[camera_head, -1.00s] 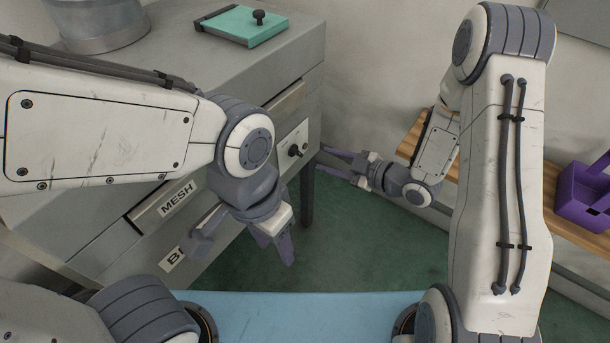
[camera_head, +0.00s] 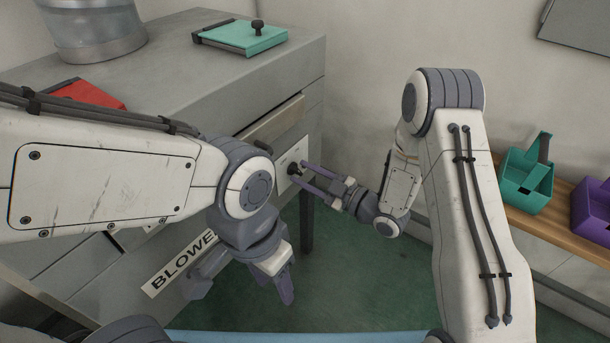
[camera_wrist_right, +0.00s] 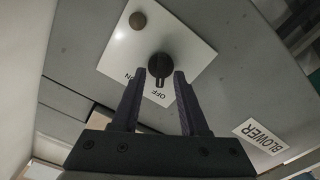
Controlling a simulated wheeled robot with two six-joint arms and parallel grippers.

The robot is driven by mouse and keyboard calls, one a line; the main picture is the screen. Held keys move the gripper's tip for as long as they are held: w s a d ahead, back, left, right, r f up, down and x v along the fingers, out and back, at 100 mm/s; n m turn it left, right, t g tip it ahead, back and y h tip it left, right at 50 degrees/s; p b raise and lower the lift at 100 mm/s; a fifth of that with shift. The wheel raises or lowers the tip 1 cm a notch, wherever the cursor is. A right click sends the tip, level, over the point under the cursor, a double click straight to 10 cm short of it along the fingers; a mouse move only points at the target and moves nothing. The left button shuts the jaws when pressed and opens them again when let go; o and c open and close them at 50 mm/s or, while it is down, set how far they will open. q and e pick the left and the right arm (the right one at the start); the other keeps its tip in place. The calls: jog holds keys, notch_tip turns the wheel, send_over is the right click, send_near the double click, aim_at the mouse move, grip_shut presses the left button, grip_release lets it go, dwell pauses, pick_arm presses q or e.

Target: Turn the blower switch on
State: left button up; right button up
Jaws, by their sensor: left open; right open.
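The blower switch is a black rotary knob (camera_head: 294,168) on a white plate (camera_head: 303,152) on the grey cabinet's side. The right wrist view shows the knob (camera_wrist_right: 159,67), with its pointer mark toward the OFF lettering and ON to the left. My right gripper (camera_head: 304,172) is open. Its fingertips (camera_wrist_right: 160,74) lie to either side of the knob in that view; I cannot tell whether they touch it. My left gripper (camera_head: 242,290) is open and empty, in front of the cabinet. A BLOWER label (camera_head: 178,264) also shows in the right wrist view (camera_wrist_right: 261,135).
A teal lidded box (camera_head: 245,38), a metal container (camera_head: 97,30) and a red object (camera_head: 88,94) are on the cabinet top. Teal (camera_head: 520,185) and purple (camera_head: 590,205) bins stand on a wooden shelf at right. Green floor (camera_head: 350,270) is clear.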

jog(key=shift+w+a, duration=0.15)
jog(key=shift+a, duration=0.1)
grip_shut()
